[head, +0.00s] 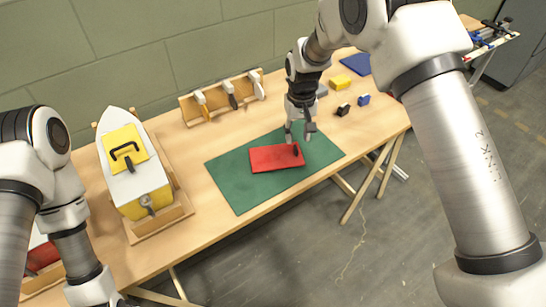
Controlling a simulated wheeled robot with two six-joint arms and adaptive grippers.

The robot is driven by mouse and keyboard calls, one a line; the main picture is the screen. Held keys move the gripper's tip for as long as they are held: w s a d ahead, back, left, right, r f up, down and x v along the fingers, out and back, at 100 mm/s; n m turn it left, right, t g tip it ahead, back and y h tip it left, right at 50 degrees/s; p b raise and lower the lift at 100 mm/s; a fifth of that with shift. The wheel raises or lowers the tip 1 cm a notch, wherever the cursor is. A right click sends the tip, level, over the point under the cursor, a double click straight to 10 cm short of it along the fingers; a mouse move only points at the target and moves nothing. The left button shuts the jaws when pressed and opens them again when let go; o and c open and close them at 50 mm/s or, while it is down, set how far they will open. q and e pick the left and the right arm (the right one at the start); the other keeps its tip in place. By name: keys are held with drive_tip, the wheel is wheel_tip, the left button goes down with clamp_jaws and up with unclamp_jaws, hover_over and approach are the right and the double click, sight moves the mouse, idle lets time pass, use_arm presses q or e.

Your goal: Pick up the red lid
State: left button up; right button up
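The red lid (272,159) lies flat on a green mat (232,178) on the wooden table. A small dark handle (296,149) shows near the lid's right end. My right gripper (298,136) points down just above that end, with its fingers apart and nothing seen between them. I cannot tell whether the fingertips touch the handle. My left arm comes in at the lower left, and its gripper is outside the picture.
A white boat model (118,121) with a yellow hatch (123,150) stands in a wooden cradle at the left. A wooden rack (222,97) with several tools stands by the wall. Yellow (340,82), black (343,109) and blue (363,99) blocks lie right of the mat.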

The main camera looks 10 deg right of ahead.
sight(296, 148)
wheel_tip(296, 148, down, 6)
drive_tip(key=shift+w+r+p, duration=0.1)
drive_tip(key=shift+w+p, duration=0.05)
drive_tip(key=shift+p, duration=0.35)
clamp_jaws()
